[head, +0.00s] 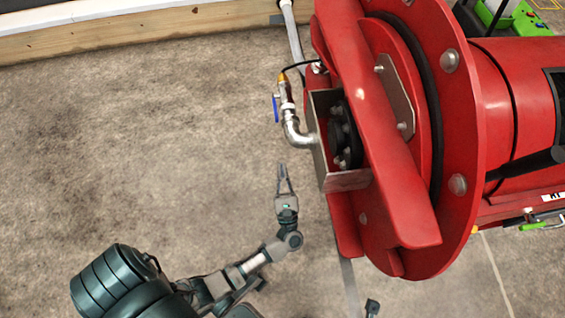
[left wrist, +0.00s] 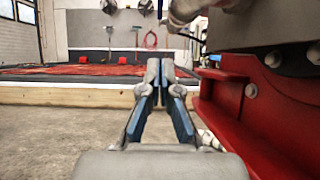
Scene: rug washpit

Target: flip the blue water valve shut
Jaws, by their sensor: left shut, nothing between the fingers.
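The blue water valve (head: 276,108) is a small blue lever on the left side of a metal pipe fitting (head: 291,120) on the red machine (head: 385,150). In the head view my left gripper (head: 283,168) is below the valve, apart from it, with its fingers pointing up the picture toward it. Its fingers are together and hold nothing. In the left wrist view the gripper (left wrist: 160,68) also shows shut, and part of the pipe fitting (left wrist: 185,12) is at the top. A small part of the blue lever (left wrist: 160,8) seems to show there. My right gripper is not clearly seen.
The red machine with its round flange fills the right of the head view, close beside my left gripper. A wooden beam (head: 150,35) runs along the top left. The concrete floor (head: 130,150) to the left is clear. Green-handled parts (head: 515,18) are at the top right.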

